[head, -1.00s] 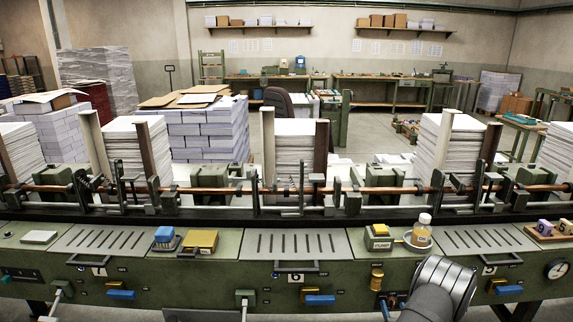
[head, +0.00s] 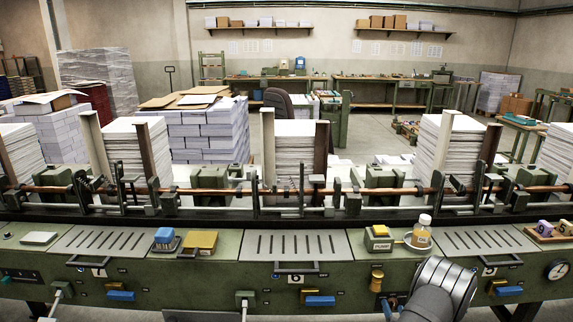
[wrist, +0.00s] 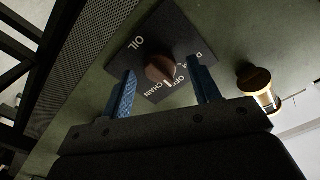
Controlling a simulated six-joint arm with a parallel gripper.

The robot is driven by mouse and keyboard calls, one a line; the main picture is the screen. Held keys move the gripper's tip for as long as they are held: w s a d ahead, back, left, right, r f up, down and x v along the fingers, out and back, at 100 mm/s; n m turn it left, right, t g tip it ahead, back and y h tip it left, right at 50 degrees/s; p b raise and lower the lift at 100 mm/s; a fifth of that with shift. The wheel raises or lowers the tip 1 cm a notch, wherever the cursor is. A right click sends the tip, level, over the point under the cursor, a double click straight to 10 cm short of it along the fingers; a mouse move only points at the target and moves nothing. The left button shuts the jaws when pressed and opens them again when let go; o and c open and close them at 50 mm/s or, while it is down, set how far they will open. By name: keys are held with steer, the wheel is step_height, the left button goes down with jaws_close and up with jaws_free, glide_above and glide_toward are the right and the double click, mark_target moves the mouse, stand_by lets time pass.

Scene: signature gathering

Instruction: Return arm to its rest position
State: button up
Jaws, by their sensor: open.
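My gripper (wrist: 165,84) is open in the wrist view, with a blue finger on each side of a brown round knob (wrist: 160,68). Gaps show between the knob and both fingers, and nothing is held. How far the fingertips stand from the panel is hard to tell. The knob sits on a dark plate (wrist: 147,45) lettered OIL, OFF and CHAIN. In the head view, my arm (head: 440,288) is at the lower right, in front of the green machine front. A little blue shows left of it, low in the picture; the knob is hidden there.
An amber oil cup (wrist: 265,95) is right of the plate on the panel. On the machine top, a bottle (head: 421,235) stands in a dish beside a yellow-topped block (head: 379,237). Drawer handles and blue levers (head: 320,300) stick out in front. Paper stacks (head: 295,150) stand behind.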

steer(key=m, duration=0.3)
steer(key=shift+s+a+m, duration=0.1)
steer(key=shift+s+m, duration=0.2)
steer(key=shift+m, duration=0.3)
steer(key=shift+w+n, duration=0.3)
steer(key=shift+w, duration=0.1)
steer(key=n, duration=0.4)
steer(key=shift+s, duration=0.1)
steer(key=n, duration=0.4)
steer(key=shift+n, duration=0.3)
steer(key=s, duration=1.7)
steer(key=shift+n, duration=0.4)
steer(key=w, duration=1.3)
steer(key=shift+w, duration=0.2)
